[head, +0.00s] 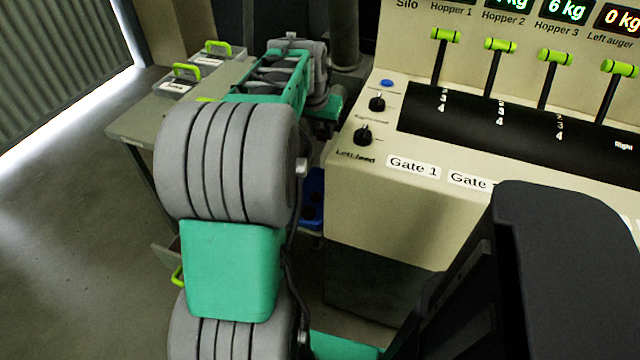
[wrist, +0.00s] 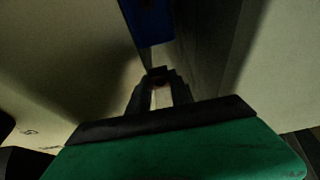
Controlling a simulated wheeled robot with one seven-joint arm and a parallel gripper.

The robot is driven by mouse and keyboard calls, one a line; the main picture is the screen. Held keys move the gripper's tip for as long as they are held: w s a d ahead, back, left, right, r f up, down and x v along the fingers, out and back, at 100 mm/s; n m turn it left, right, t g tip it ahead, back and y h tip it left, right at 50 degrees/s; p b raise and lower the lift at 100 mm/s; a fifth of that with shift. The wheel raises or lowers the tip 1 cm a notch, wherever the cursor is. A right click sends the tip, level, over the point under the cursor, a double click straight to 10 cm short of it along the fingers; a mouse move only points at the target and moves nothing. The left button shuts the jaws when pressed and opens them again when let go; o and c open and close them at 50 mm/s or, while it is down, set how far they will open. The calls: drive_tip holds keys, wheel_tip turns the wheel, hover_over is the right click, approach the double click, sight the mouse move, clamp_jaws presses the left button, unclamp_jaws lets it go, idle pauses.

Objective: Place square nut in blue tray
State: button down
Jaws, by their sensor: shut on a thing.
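My gripper (wrist: 160,82) shows in the wrist view, its two dark fingers close together around a small dark piece (wrist: 159,71) at their tips. The piece is dim, and its square nut shape cannot be made out clearly. The blue tray (wrist: 150,24) is at the top of the wrist view, beyond the fingertips and apart from them. In the head view the blue tray (head: 314,188) stands low between my arm and the cream console, partly hidden by my arm. It has dark shapes in it. My gripper's fingers are hidden in the head view.
The cream console (head: 345,205) with knobs and green-topped levers stands right of the tray. A grey bench (head: 133,122) with green-handled boxes (head: 183,85) is at the left behind my arm. The gap around the tray is narrow and shadowed. Open floor (head: 70,220) lies left.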

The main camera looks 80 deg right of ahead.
sight(322, 187)
wheel_tip(322, 187, down, 18)
drive_tip(key=shift+r+b, duration=0.15)
drive_tip(key=shift+b, duration=1.05)
drive_tip(key=c, duration=1.2)
unclamp_jaws()
drive_tip(key=shift+o, duration=0.2)
drive_tip(key=shift+r, duration=0.25)
drive_tip(key=p+v, duration=0.2)
drive_tip(key=v, duration=0.9)
drive_tip(key=shift+a+r, duration=0.15)
drive_tip(key=shift+r, duration=0.1)
